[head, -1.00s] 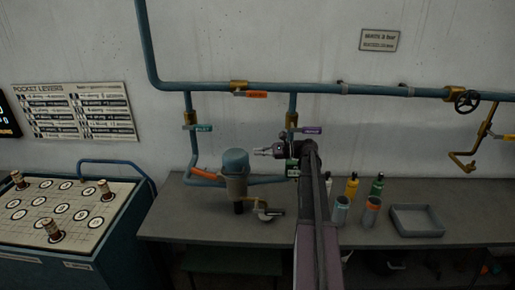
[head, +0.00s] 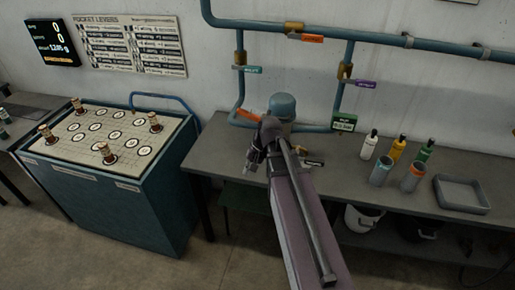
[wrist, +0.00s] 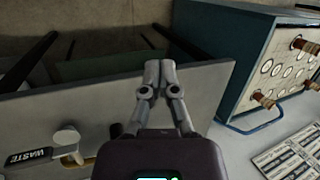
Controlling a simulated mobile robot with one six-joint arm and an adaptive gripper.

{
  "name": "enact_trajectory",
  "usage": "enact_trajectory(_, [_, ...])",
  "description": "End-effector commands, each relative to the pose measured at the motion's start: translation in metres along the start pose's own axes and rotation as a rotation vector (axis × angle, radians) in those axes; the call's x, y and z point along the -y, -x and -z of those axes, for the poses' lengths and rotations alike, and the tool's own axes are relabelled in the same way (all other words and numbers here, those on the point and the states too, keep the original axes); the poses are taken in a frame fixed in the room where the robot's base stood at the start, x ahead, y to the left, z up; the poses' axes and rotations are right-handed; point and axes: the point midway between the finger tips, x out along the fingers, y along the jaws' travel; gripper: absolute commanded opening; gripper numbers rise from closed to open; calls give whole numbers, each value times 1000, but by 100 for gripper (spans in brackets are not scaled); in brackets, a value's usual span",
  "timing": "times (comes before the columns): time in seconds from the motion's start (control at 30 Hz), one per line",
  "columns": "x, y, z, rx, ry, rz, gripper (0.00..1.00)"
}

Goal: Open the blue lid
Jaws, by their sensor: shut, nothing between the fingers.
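The blue lid (head: 283,104) is a rounded cap on the vessel joined to the blue pipes at the back of the bench. It looks closed, and my arm hides most of the vessel below it. My gripper (head: 250,168) is in front of the lid and lower in the head view, apart from it, pointing downward. In the wrist view my gripper (wrist: 159,68) has its fingers together and empty, over the bench's front edge. The lid does not show in the wrist view.
The bench (head: 225,152) carries bottles (head: 397,150), two grey cups (head: 382,172) and a grey tray (head: 462,193) on the right. A teal cabinet with a board (head: 110,140) stands at left. Blue pipes (head: 380,41) run along the wall. A WASTE label (wrist: 28,156) shows in the wrist view.

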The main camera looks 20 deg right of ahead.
Motion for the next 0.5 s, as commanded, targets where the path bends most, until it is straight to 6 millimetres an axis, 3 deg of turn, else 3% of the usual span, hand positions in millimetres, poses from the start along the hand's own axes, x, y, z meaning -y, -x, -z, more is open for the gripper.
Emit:
enact_trajectory(0.03, [0,-7,-18,-10,70,-59,0])
enact_trajectory(0.2, [-6,-18,-48,-37,277,-238,0])
enact_trajectory(0.5, [-11,-22,-69,-53,458,-397,0])
